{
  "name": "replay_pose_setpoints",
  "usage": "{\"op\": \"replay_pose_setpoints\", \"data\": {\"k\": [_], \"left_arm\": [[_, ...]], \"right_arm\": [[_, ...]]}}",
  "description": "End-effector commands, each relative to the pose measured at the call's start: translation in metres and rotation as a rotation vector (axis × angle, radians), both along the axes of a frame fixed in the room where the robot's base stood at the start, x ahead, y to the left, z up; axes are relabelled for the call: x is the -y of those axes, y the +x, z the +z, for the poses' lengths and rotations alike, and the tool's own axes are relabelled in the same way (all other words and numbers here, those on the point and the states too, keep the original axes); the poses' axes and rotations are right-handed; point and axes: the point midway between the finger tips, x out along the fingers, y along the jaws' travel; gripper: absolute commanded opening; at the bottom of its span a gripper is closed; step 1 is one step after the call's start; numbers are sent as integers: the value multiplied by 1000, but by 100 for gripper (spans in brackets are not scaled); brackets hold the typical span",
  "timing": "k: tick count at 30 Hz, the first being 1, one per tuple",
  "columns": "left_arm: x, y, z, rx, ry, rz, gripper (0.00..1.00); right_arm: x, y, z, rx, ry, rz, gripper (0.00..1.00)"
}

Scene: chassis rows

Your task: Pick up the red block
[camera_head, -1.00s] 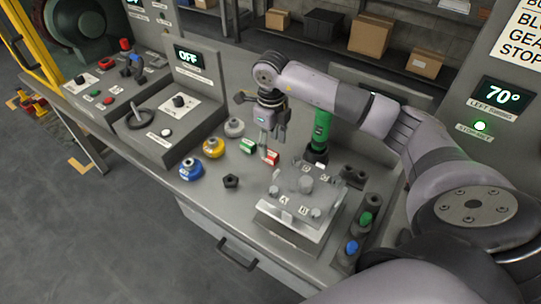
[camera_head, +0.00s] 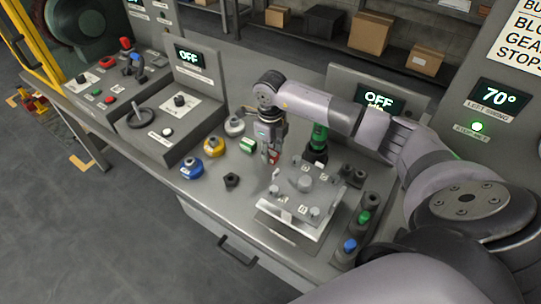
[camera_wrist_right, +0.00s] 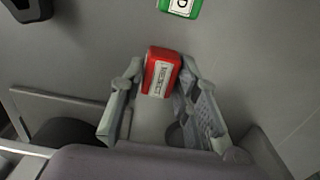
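The red block (camera_head: 274,156) stands on the grey bench top, partly hidden by my right gripper (camera_head: 270,152), which is lowered over it. In the right wrist view, the red block (camera_wrist_right: 161,73) with its white label sits between the two fingertips of the right gripper (camera_wrist_right: 162,72). The fingers are open, one on each side of the block, with narrow gaps that look clear of it. My left gripper does not show in either view.
A green block (camera_head: 248,145) stands just left of the red one.

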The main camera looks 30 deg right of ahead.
Motion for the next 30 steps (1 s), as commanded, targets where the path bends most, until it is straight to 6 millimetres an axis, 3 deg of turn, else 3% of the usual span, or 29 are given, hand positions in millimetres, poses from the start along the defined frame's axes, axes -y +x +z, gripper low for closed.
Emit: {"op": "replay_pose_setpoints", "data": {"k": [12, 23, 30], "left_arm": [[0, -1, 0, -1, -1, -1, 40], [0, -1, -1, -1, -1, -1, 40], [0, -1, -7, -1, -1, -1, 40]], "right_arm": [[0, 0, 0, 0, 0, 0, 0], [0, 1, 7, 2, 0, -1, 0], [0, 2, 42, 6, 0, 1, 0]]}}
